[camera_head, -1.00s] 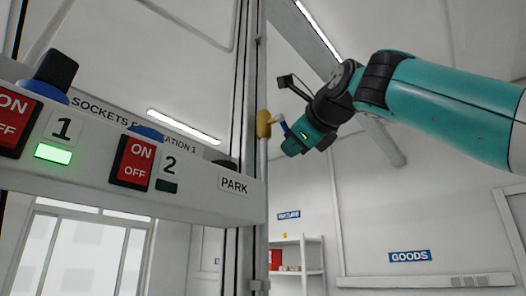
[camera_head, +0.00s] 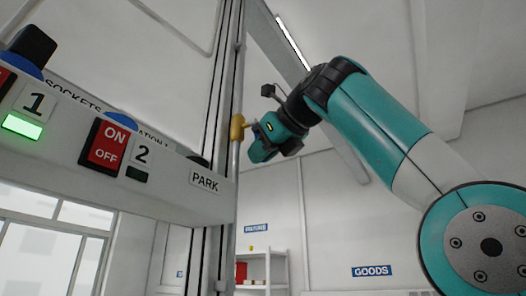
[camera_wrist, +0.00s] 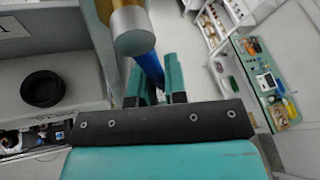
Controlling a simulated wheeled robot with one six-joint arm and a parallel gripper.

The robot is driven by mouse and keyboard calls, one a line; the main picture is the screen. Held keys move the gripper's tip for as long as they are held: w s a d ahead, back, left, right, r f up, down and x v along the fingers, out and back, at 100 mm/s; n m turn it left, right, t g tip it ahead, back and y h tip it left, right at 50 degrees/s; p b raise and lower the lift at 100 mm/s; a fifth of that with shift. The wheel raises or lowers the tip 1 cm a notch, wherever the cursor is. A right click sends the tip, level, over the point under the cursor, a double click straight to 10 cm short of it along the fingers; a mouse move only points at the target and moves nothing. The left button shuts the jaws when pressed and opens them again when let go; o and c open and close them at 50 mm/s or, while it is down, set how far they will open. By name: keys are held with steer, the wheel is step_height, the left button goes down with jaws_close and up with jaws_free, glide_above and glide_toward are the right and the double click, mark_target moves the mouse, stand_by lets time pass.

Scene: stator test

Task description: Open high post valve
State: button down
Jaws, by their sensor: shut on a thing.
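The valve's yellow body (camera_head: 237,127) sits on an upright grey pipe (camera_head: 234,158) in the head view. In the wrist view, the yellow body (camera_wrist: 104,10) shows at the top edge, with a round grey metal end (camera_wrist: 131,30) in front of it. A blue lever (camera_wrist: 149,68) runs from there down between my fingers. My gripper (camera_wrist: 158,82) is shut on the blue lever. In the head view, my gripper (camera_head: 258,145) is just right of the yellow body and hides the lever.
A panel marked PARK (camera_head: 205,180), with a red switch (camera_head: 104,145), stands left of the pipe. A shelf (camera_head: 265,268) and a GOODS sign (camera_head: 371,271) are behind. The wrist view shows a cluttered green bench top (camera_wrist: 268,82) at right. Open room lies right of the pipe.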

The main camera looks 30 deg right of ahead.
steer(key=shift+s+r, duration=0.1)
steer(key=shift+r, duration=0.2)
stand_by(0.4)
steer(key=c, duration=1.2)
jaws_free()
steer(key=shift+a+f, duration=0.1)
steer(key=shift+a, duration=0.2)
steer(key=shift+o, duration=0.2)
steer(key=shift+d, duration=0.15)
steer(key=p+v, duration=0.2)
steer(key=v, duration=1.5)
steer(key=shift+p, duration=0.35)
steer(key=shift+s+d, duration=0.1)
